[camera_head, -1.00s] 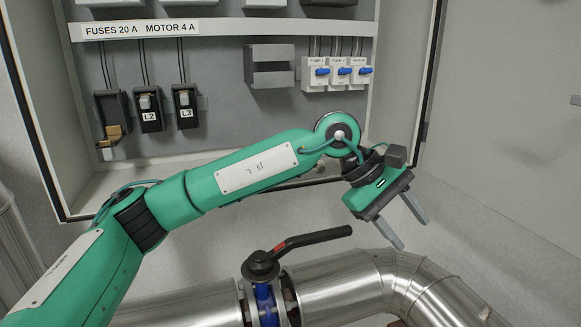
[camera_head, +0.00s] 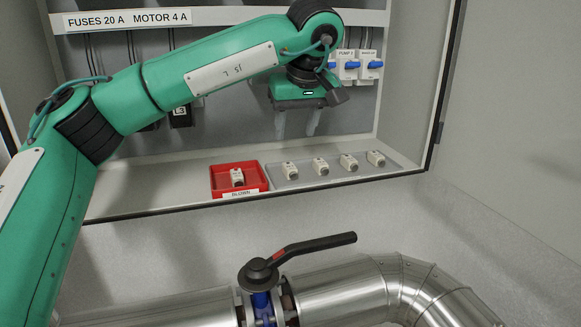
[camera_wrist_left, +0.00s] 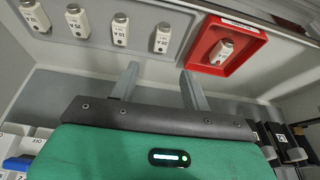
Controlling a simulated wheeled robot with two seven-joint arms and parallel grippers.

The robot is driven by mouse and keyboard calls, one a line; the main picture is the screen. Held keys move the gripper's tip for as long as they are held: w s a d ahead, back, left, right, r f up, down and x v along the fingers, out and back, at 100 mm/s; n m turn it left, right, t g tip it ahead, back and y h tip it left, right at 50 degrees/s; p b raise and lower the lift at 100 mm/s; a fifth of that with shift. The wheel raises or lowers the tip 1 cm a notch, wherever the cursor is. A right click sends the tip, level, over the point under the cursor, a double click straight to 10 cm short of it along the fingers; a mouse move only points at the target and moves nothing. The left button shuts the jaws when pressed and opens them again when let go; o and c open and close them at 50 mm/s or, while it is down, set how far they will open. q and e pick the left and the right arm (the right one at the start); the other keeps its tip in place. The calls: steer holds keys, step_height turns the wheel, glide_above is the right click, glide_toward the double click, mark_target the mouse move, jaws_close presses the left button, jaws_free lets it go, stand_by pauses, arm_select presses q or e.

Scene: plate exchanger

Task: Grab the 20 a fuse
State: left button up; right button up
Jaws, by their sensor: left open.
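The one nearest the red tray, a fuse (camera_wrist_left: 162,38) that seems to read 20 A, also shows in the head view (camera_head: 290,170). Its neighbour (camera_wrist_left: 120,30) seems to read 16 A. My left gripper (camera_head: 296,133) is open and empty, fingers pointing down, above and behind the row. In the left wrist view its fingertips (camera_wrist_left: 160,75) are apart from the fuses. My right gripper is not in view.
A red tray (camera_head: 222,190) with a front label, apparently BLOWN, holds one fuse (camera_head: 237,177). Fuse holders, with L3 (camera_head: 180,113) showing, are partly hidden behind my left arm. Blue-switched breakers (camera_head: 348,65) are at right. A black-handled valve (camera_head: 260,272) and steel pipe lie in front.

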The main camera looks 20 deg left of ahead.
mark_target(289, 164)
arm_select(q)
steer(key=x, duration=0.4)
steer(key=shift+w+a+f+p, duration=0.1)
steer(key=shift+a+p, duration=0.05)
steer(key=shift+p, duration=0.25)
steer(key=shift+f, duration=0.35)
steer(key=p+x, duration=0.3)
steer(key=x, duration=0.1)
steer(key=shift+a+f, duration=0.1)
steer(key=shift+f, duration=0.05)
steer(key=shift+w+f, duration=0.1)
steer(key=shift+f, duration=0.25)
steer(key=shift+c, duration=0.5)
jaws_close()
